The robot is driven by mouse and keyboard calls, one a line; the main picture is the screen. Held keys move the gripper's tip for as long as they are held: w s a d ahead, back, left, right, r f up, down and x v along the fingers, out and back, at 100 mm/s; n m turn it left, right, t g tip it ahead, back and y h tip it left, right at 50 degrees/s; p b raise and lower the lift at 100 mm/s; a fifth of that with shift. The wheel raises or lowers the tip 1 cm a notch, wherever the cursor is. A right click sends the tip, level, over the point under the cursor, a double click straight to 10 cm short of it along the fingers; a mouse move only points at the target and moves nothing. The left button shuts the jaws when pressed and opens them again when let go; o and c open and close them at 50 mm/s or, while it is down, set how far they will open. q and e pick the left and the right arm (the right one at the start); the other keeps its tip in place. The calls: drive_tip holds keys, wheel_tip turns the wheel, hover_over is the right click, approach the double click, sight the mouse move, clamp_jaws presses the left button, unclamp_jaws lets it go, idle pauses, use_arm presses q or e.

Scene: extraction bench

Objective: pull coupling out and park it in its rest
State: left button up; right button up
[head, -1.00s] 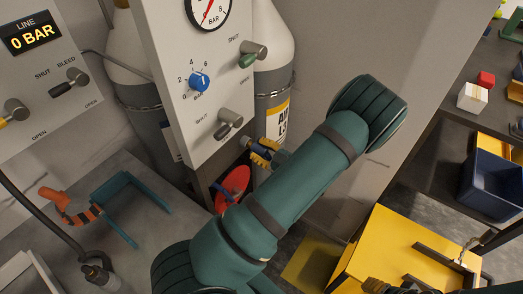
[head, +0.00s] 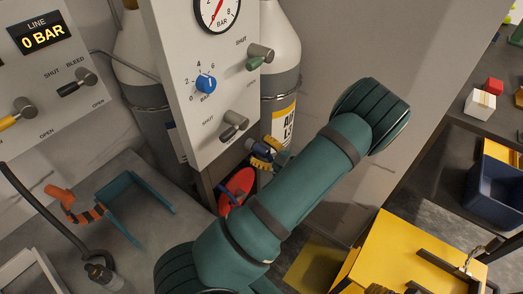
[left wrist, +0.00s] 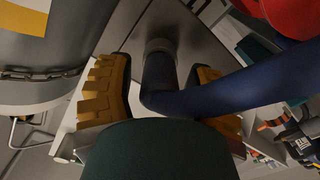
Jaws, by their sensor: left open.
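My left gripper (left wrist: 158,92) is open, with a yellow ribbed finger on each side of the coupling and gaps visible. In the head view my left gripper (head: 264,155) is beside the lower right edge of the valve panel, partly hidden by my green arm. I cannot tell which object is the rest. Only a yellowish tip, perhaps my right gripper, shows at the bottom edge.
A white valve panel (head: 190,100) and gas cylinders (head: 282,50) stand close by. A red disc (head: 238,184) is just below the gripper. A teal bracket (head: 134,192) and an orange-and-black striped item (head: 84,212) are on the grey bench at left. A yellow box (head: 400,250) is at right.

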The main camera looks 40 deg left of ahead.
use_arm(q)
drive_tip(key=w+d, duration=0.1)
drive_tip(key=d, duration=1)
drive_tip(key=shift+w+d, duration=0.15)
drive_tip(key=shift+d, duration=0.25)
